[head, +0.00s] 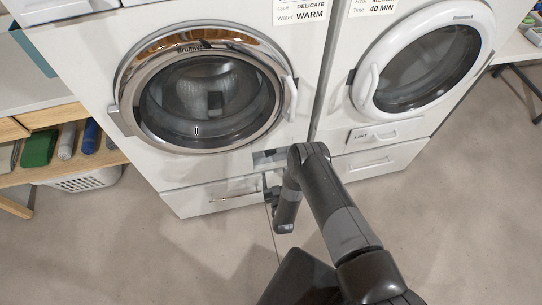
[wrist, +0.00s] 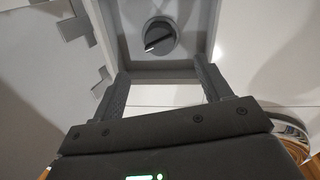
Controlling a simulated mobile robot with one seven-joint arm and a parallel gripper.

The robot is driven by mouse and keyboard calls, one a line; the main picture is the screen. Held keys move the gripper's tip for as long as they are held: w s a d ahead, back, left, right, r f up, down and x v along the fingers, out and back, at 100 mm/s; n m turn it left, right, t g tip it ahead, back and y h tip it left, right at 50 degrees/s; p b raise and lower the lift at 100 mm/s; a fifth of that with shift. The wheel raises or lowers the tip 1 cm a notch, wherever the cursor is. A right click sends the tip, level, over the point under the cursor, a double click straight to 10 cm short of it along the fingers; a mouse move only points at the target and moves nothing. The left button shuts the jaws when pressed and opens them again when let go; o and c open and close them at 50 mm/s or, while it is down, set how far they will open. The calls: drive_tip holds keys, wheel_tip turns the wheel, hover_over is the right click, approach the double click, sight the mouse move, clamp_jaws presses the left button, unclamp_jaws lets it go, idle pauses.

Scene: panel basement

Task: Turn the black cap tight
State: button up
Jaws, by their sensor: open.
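The black cap (wrist: 161,37) is round with a raised grip bar across it and sits in a grey square recess (wrist: 178,73) in the wrist view. The bar is slightly tilted, with a light mark at its left end. My gripper (wrist: 160,72) is open, its two fingers apart at the lower edge of the recess, with nothing between them. The cap is ahead of the fingertips and is not touched. In the head view my gripper (head: 269,183) is low at the front of the left washer (head: 218,165); I cannot make out the cap there.
The left washer's round chrome door (head: 205,85) is closed above the recess. A second machine (head: 385,120) stands to the right, its white door closed. A shelf (head: 35,160) with rolled towels and a white basket (head: 85,180) is at the left. The floor in front is clear.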

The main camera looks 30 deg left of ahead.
sight(271, 152)
drive_tip(key=x, duration=1)
drive_tip(key=shift+w+a, duration=0.1)
drive_tip(key=shift+a, duration=0.05)
drive_tip(key=c, duration=0.9)
